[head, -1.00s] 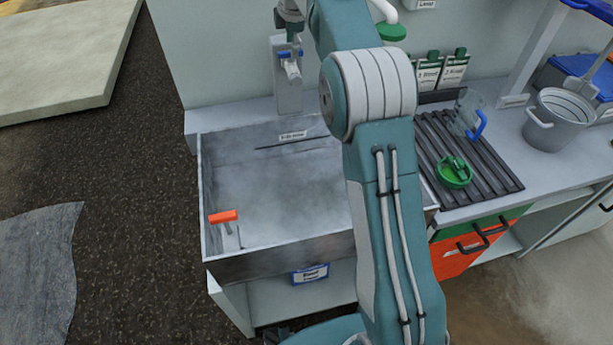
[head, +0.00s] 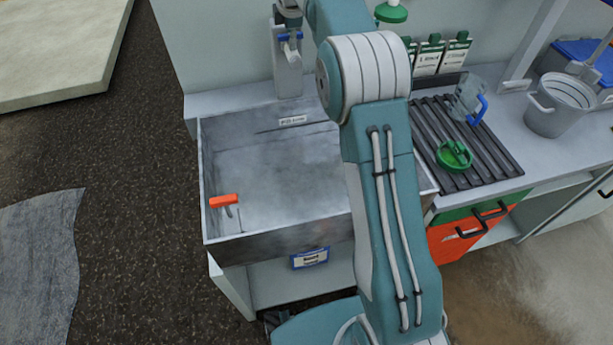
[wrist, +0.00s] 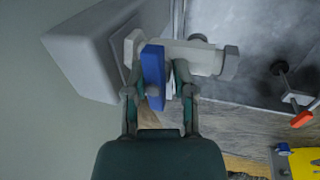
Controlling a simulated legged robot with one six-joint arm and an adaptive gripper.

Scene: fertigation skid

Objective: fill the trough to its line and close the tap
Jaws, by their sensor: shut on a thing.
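The tap is a pale fitting with a blue lever (head: 291,36) on a grey post (head: 288,78) behind the trough. My gripper (wrist: 158,78) is shut on the blue lever, which stands between its fingers in the wrist view (wrist: 153,76). In the head view my gripper (head: 289,14) is at the top of the post, partly cut off by the frame. The trough (head: 275,243) is a wide grey metal basin. A dark line with a white label (head: 293,120) marks its back wall. Its inside looks cloudy grey; I cannot tell the water level or whether water runs.
An orange-handled fitting (head: 224,201) stands in the trough's front left corner. Right of my arm are a ribbed black rack (head: 480,150) with a green lid (head: 454,154), a clear jug with a blue handle (head: 468,99), and a grey bucket (head: 560,104).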

